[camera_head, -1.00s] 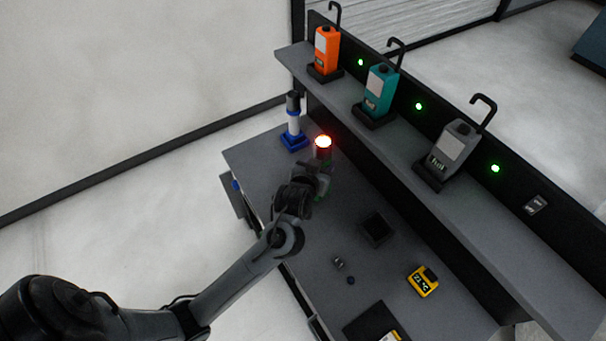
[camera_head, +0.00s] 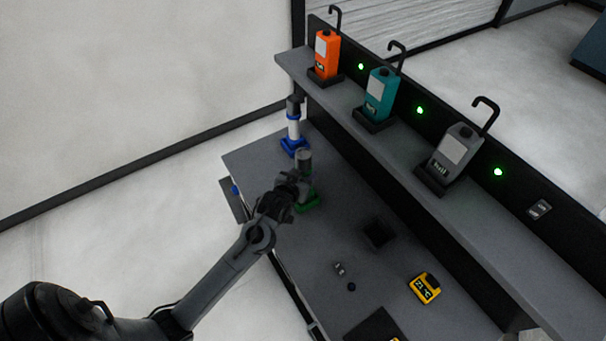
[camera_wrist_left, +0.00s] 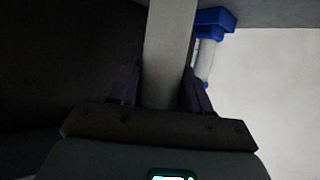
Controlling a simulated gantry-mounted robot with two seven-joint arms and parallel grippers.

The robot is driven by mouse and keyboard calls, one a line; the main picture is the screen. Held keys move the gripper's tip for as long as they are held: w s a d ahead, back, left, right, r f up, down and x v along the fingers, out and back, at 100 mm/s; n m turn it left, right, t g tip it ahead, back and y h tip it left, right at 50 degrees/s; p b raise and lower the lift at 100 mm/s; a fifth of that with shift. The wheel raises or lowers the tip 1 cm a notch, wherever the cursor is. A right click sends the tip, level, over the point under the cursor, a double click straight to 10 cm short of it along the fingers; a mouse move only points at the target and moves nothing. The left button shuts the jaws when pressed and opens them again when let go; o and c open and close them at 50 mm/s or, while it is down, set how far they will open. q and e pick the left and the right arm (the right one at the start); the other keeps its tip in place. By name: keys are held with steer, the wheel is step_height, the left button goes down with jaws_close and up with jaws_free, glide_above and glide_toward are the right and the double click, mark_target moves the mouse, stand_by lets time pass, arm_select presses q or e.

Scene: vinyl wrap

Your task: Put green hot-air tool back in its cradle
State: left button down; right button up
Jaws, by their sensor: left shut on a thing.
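My left gripper (camera_head: 303,184) is shut on the pale body of the green hot-air tool (camera_head: 304,160), whose dark grey nozzle points up. In the left wrist view the pale body (camera_wrist_left: 168,50) runs between the two fingers of my left gripper (camera_wrist_left: 162,85). A green block (camera_head: 309,203) shows low beside the gripper at the bench. I cannot tell whether it is the tool's foot or a separate cradle. A dark square (camera_head: 377,233) lies on the bench to the right; I cannot tell what it is. My right gripper is not in view.
A blue-footed tool (camera_head: 293,128) stands behind the held one and also shows in the left wrist view (camera_wrist_left: 206,50). The shelf (camera_head: 405,160) carries orange, teal and grey devices. A yellow device (camera_head: 424,288) and small dark pieces lie on the bench (camera_head: 330,240).

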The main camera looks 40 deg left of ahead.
arm_select(q)
steer(key=shift+f, duration=0.1)
stand_by(0.3)
steer(key=shift+c, duration=2.4)
jaws_free()
steer(key=shift+s+r, duration=0.1)
steer(key=shift+r, duration=0.1)
steer(key=v, duration=1.1)
steer(key=s+d+f+m+g+h, duration=0.2)
steer(key=s+d+f+g, duration=0.1)
steer(key=s, duration=0.6)
steer(key=s+d+f+m+g+h, duration=0.2)
steer(key=s+d+f+m+g, duration=0.1)
steer(key=s+d, duration=0.4)
steer(key=s+f+g, duration=0.1)
steer(key=s+g, duration=0.1)
steer(key=s, duration=0.1)
steer(key=shift+d+g+p, duration=0.3)
steer(key=shift+g+p, duration=0.1)
